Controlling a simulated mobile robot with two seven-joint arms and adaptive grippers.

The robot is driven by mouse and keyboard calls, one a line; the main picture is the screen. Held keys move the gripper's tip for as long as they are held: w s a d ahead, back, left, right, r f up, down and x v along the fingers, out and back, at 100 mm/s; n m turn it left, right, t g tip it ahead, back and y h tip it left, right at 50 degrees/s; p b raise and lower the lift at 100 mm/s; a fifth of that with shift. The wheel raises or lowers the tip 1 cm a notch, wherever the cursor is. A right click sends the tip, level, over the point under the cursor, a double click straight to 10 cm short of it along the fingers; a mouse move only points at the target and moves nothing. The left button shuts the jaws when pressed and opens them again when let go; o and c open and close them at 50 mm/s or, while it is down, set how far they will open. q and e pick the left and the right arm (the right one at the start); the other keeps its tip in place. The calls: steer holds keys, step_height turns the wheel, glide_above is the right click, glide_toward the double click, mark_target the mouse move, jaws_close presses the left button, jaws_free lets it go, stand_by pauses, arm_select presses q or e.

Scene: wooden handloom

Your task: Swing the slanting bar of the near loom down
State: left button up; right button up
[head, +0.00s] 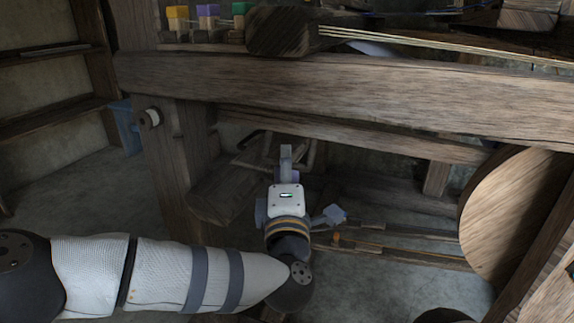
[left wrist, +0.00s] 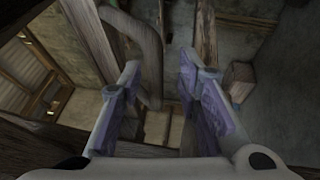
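The near loom's thick wooden beam (head: 350,88) crosses the head view. My left gripper (head: 311,182) is below it, its fingers spread apart and nothing visibly held. A thin bent bar (head: 311,155) shows just behind its upper finger. In the left wrist view the left gripper (left wrist: 158,82) is open, and a curved, slanting grey-brown bar (left wrist: 148,45) runs down between the fingers, nearer the left one. I cannot tell whether it touches that finger, or whether it is the slanting bar named in the task. My right gripper is not in view.
A wooden loom post (head: 185,150) stands left of the gripper, with a slanted board (head: 228,190) beside it. A large round wooden disc (head: 510,215) is at the right. Lower rails (head: 400,250) run right of the gripper. Open floor (head: 85,195) lies at the left.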

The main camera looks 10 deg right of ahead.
arm_select(q)
steer(key=v, duration=1.2)
steer(key=shift+f, duration=0.1)
